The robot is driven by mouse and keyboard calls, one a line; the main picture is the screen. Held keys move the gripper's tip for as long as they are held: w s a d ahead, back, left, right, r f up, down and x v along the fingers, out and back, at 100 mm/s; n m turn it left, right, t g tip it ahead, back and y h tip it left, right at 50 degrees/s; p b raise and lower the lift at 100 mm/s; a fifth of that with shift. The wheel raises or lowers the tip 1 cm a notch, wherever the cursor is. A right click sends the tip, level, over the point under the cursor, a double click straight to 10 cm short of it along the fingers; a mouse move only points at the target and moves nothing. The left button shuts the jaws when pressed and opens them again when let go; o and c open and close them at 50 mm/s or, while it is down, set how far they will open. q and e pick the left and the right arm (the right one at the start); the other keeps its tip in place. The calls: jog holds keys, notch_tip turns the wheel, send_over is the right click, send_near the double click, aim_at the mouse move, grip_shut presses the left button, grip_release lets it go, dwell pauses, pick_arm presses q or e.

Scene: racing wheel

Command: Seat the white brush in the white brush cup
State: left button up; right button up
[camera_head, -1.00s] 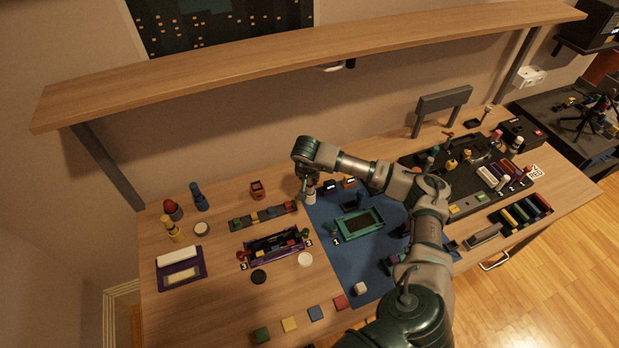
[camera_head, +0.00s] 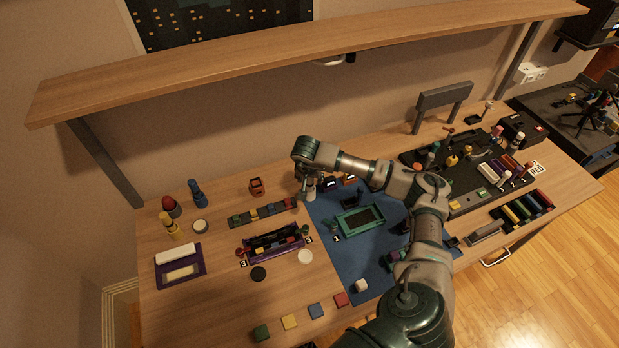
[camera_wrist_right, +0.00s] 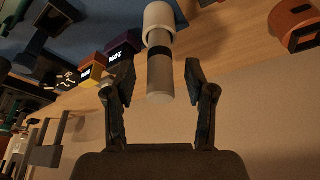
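The white brush (camera_wrist_right: 159,78) shows in the right wrist view as a pale rod with a dark band. Its far end is at the wider white cup (camera_wrist_right: 158,22), and the two line up; how deep the brush sits is hard to tell. My right gripper (camera_wrist_right: 160,80) is open, with one finger on each side of the brush and a visible gap on both sides. In the head view my right gripper (camera_head: 308,178) is over the white cup (camera_head: 311,193) at the back-left edge of the blue mat, and hides much of the brush. My left gripper is not in view.
Small labelled boxes (camera_wrist_right: 122,45) stand close beside the cup. An orange container (camera_head: 257,187) stands to the left. A green tray (camera_head: 338,226) lies on the blue mat (camera_head: 340,265). A wooden shelf (camera_head: 300,62) spans above the table. Bare wood lies behind the mat.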

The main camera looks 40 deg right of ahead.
jog(key=v, duration=1.1)
jog(key=shift+r, duration=0.4)
jog(key=shift+s+a, duration=0.1)
